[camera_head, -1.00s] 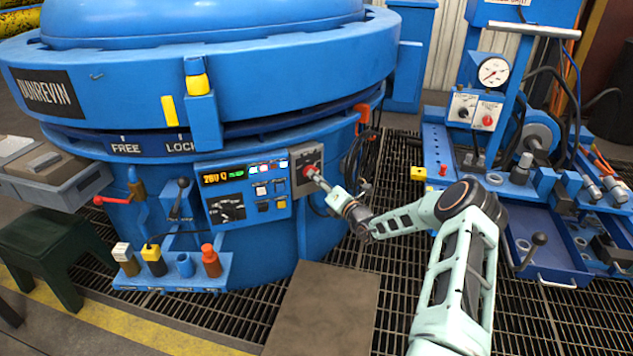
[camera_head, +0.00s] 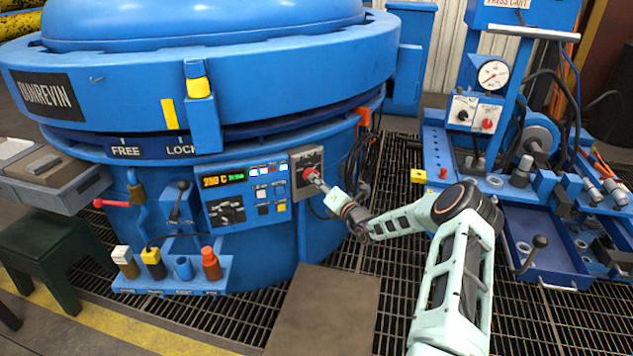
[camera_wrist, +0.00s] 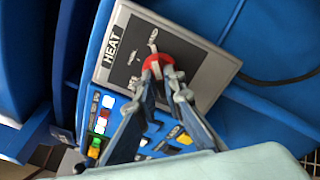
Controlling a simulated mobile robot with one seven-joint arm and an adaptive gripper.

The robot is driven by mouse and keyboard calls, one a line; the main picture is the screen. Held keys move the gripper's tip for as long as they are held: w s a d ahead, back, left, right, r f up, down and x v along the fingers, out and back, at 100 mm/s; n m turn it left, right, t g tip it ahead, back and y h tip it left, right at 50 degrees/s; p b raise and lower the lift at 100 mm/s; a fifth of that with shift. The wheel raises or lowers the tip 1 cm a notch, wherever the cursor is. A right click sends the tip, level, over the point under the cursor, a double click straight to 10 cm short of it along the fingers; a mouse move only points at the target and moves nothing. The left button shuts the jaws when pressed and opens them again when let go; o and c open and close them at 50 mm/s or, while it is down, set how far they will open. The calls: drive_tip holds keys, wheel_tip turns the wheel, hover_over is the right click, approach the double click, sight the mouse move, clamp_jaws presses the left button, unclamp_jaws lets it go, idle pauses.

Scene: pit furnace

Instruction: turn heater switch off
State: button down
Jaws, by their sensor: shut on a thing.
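The heater switch is a red knob (camera_wrist: 158,64) on a grey plate (camera_wrist: 190,60) marked HEAT, seen in the wrist view. In the head view the red knob (camera_head: 309,173) sits on the same grey plate (camera_head: 303,158), right of the blue control panel on the furnace. My gripper (camera_wrist: 159,72) is shut on the red knob, with its fingertips at either side of it. In the head view my gripper (camera_head: 316,180) reaches the knob from the right. The fingertips partly hide the knob and the marks around it.
The control panel (camera_head: 240,210) with lit display and small buttons lies left of the plate. Black cables (camera_head: 362,160) hang right of it. A press cart (camera_head: 560,200) stands at the right. Floor grating and a brown mat (camera_head: 322,315) lie in front.

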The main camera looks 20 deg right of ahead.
drive_tip(key=shift+n, duration=0.3)
drive_tip(key=n+p, duration=0.1)
drive_tip(key=n, duration=1.8)
idle(0.4)
drive_tip(key=c, duration=2)
unclamp_jaws()
